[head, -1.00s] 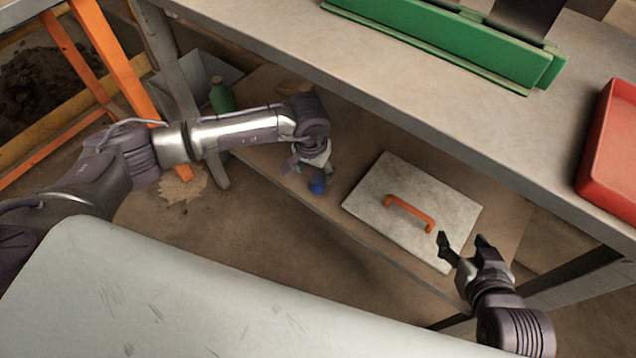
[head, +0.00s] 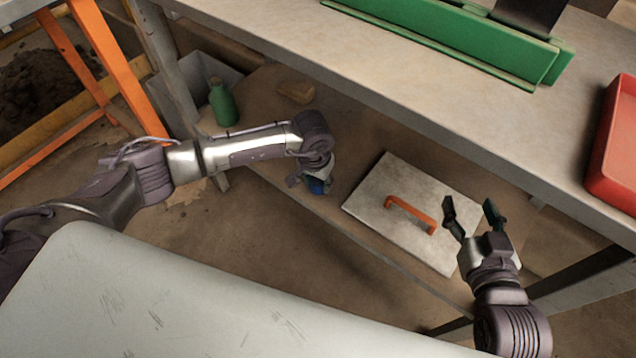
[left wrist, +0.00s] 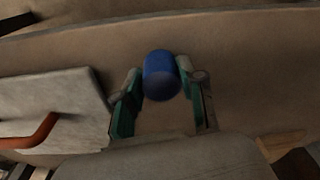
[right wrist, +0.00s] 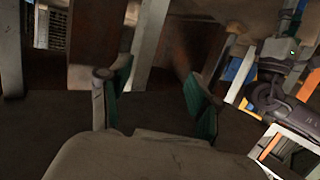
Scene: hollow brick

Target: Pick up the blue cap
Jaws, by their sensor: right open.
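The blue cap (head: 316,187) is a small cylinder on the low shelf under the bench, partly hidden by my left gripper (head: 307,184). In the left wrist view the blue cap (left wrist: 162,75) sits between the tips of the left fingers. Those fingers stand apart, one on each side, with a thin gap at the left finger; contact at the right finger is unclear. My right gripper (head: 472,210) is open and empty, above the right end of the grey panel.
The grey panel (head: 375,185) with an orange handle (head: 410,214) lies on the shelf right of the cap. A green bottle (head: 222,103) and a tan block (head: 296,91) are behind left. The bench (head: 440,110) overhangs the shelf, carrying a red tray (head: 612,150).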

